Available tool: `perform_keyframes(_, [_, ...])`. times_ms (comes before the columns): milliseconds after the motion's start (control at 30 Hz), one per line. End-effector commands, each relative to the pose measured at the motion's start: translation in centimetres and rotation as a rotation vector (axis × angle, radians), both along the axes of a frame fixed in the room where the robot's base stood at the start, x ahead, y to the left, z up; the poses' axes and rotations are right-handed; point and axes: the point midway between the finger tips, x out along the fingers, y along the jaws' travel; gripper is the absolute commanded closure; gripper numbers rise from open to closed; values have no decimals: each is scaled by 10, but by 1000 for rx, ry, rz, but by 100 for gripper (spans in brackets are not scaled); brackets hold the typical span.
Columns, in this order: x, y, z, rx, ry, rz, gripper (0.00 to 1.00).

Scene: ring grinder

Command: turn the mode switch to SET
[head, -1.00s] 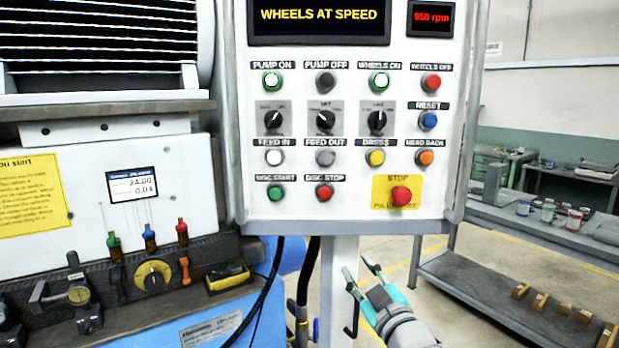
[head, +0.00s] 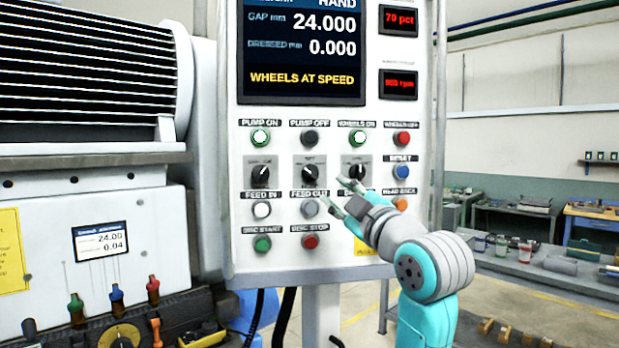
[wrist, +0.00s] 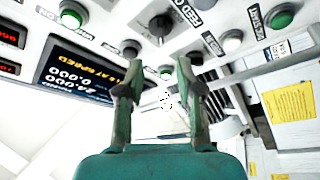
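The control panel (head: 290,270) carries three black rotary switches in a row. The middle one (head: 310,173), whose plate read SET at its top in the earlier head view, looks like the mode switch; its pointer is too small to read surely. In the wrist view this knob (wrist: 160,27) is beyond the fingertips, near the top. My gripper (head: 331,192) is open and empty in front of the panel, just below and right of that knob in the head view. Its open fingers (wrist: 155,75) show nothing between them touching. The screen (head: 302,50) reads HAND.
The left rotary switch (head: 260,174) and right rotary switch (head: 357,171) flank the middle one closely. Push buttons sit above and below, including the grey FEED OUT button (head: 310,209). My forearm covers the panel's lower right. The grinder (head: 90,90) stands at left.

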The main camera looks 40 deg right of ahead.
Motion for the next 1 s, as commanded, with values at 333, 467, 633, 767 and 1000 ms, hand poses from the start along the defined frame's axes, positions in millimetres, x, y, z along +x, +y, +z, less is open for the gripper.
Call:
perform_keyframes(333, [53, -12, 13, 2, 1, 2, 64])
perform_keyframes(467, [73, -17, 18, 2, 1, 2, 64])
perform_keyframes(633, [90, -21, 22, 3, 0, 3, 64])
perform_keyframes(767, [95, -22, 24, 2, -1, 1, 64])
perform_keyframes(1000, [97, -23, 24, 2, -1, 1, 64])
